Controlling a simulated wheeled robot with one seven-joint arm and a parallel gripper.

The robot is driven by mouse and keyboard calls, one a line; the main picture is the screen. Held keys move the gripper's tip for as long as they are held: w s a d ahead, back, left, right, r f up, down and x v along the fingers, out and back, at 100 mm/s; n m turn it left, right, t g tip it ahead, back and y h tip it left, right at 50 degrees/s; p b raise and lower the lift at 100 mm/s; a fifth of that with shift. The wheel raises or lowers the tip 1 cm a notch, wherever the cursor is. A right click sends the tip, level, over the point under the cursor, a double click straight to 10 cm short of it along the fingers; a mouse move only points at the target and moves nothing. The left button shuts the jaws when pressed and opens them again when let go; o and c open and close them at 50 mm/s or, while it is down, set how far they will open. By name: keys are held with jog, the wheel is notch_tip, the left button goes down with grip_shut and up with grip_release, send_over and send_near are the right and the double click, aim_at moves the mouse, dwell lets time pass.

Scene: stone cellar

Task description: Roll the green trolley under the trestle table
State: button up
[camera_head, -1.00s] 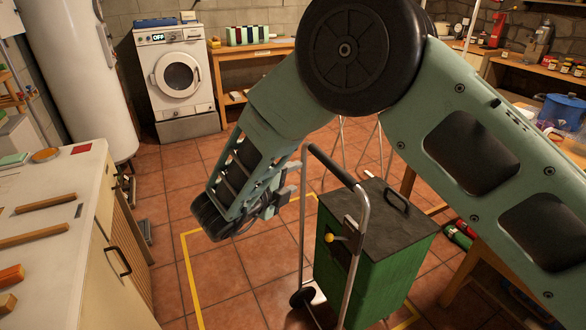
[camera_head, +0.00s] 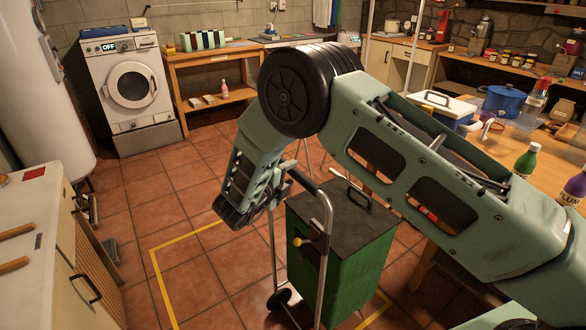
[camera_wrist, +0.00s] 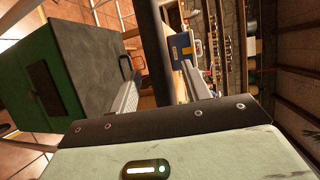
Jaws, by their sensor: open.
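The green trolley (camera_head: 345,275) stands upright on the tiled floor, with a dark lid, a tubular metal frame and a black push bar on its near left side. My gripper (camera_head: 282,187) is at the far left end of the push bar. In the wrist view the black bar (camera_wrist: 155,45) runs between the two open fingers (camera_wrist: 160,90), and I see no grip on it. The green box (camera_wrist: 65,75) shows left of the fingers there. The wooden trestle table (camera_head: 550,162) stands to the right, its legs and underside partly hidden behind my arm.
A yellow line (camera_head: 158,275) on the floor outlines an area around the trolley. A white counter (camera_head: 30,215) stands at the left and a washing machine (camera_head: 125,90) at the back. A green bottle (camera_head: 525,162) and a white cooler box (camera_head: 443,108) are on the table. Tiles left of the trolley are clear.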

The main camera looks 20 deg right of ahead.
jog(key=shift+x, duration=1.4)
jog(key=shift+c, duration=0.3)
grip_shut()
jog(key=shift+d, duration=0.15)
